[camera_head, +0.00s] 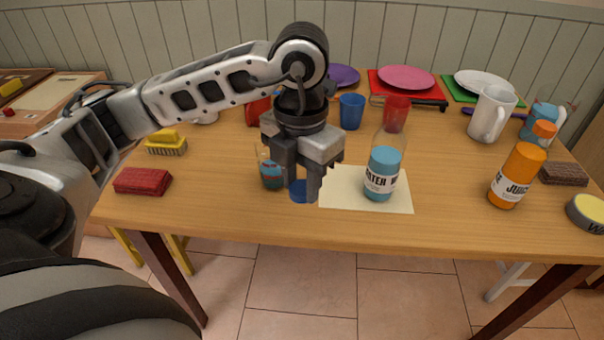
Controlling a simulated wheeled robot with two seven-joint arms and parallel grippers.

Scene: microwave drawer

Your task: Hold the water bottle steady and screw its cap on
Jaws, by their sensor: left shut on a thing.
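The water bottle (382,174) stands upright on a pale sheet (338,197) near the table's front. It has a blue lower part with a white label and a clear upper part; no cap shows on top. My left gripper (303,188) points down to the left of the bottle, apart from it. It is shut on a small blue cap (298,192), partly hidden by the fingers. The exact height of the cap above the table is hard to tell. My right gripper is not in view, and nothing holds the bottle.
A clear container with blue contents (271,175) stands just left of my left gripper. An orange juice bottle (516,176), white mug (490,115), blue cup (351,111) and red cup (397,112) stand around. A red sponge (142,181) lies left. The front strip is clear.

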